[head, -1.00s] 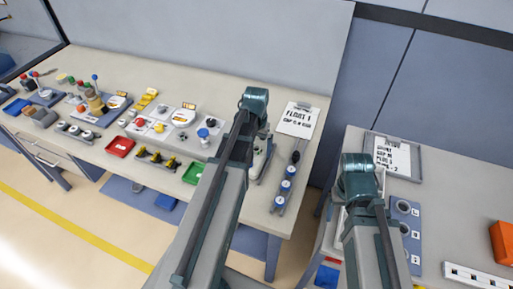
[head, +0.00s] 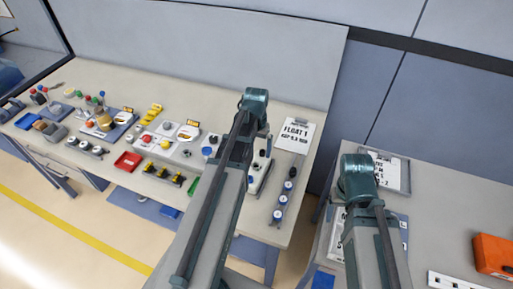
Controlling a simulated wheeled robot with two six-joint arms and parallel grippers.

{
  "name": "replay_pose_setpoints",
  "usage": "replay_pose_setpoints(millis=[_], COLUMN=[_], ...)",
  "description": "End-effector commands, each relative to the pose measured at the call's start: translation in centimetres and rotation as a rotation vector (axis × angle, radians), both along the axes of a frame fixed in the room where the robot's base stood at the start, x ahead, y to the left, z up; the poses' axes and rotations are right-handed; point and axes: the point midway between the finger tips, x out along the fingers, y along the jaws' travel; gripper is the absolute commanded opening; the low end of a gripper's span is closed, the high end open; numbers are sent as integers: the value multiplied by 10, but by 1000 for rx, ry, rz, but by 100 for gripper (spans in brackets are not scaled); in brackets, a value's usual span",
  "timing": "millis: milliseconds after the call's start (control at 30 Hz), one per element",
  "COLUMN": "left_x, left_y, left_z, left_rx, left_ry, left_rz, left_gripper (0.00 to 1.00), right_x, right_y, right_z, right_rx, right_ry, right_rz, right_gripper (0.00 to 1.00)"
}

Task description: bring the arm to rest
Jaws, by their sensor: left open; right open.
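My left arm reaches up the middle of the head view to a teal joint (head: 255,102), over the long workbench (head: 215,90). My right arm rises right of it to another teal joint (head: 358,178), in front of the second table (head: 440,225). Both arms look folded at these joints. Neither gripper can be made out; the fingers are out of view or hidden behind the arm links. I see nothing held.
The long bench carries a red tray (head: 128,161), yellow parts, several blue-topped items and a clipboard (head: 296,135). The second table holds another clipboard (head: 390,172), an orange box (head: 493,255) and a white slotted strip (head: 455,281). Floor shows between the tables.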

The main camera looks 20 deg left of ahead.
Motion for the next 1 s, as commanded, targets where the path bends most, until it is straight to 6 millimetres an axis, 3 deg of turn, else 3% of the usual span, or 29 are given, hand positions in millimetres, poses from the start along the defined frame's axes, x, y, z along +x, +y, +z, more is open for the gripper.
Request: replay_pose_setpoints(millis=[367,1000], left_x=[0,0], left_y=[0,0], left_z=[-14,-93], left_rx=[0,0], left_ry=[0,-1], left_rz=[0,0], left_gripper=[100,100], right_x=[0,0], right_y=[0,0], right_z=[-14,-93], right_rx=[0,-1], right_ry=[0,0], right_rz=[1,0], right_gripper=[73,73])
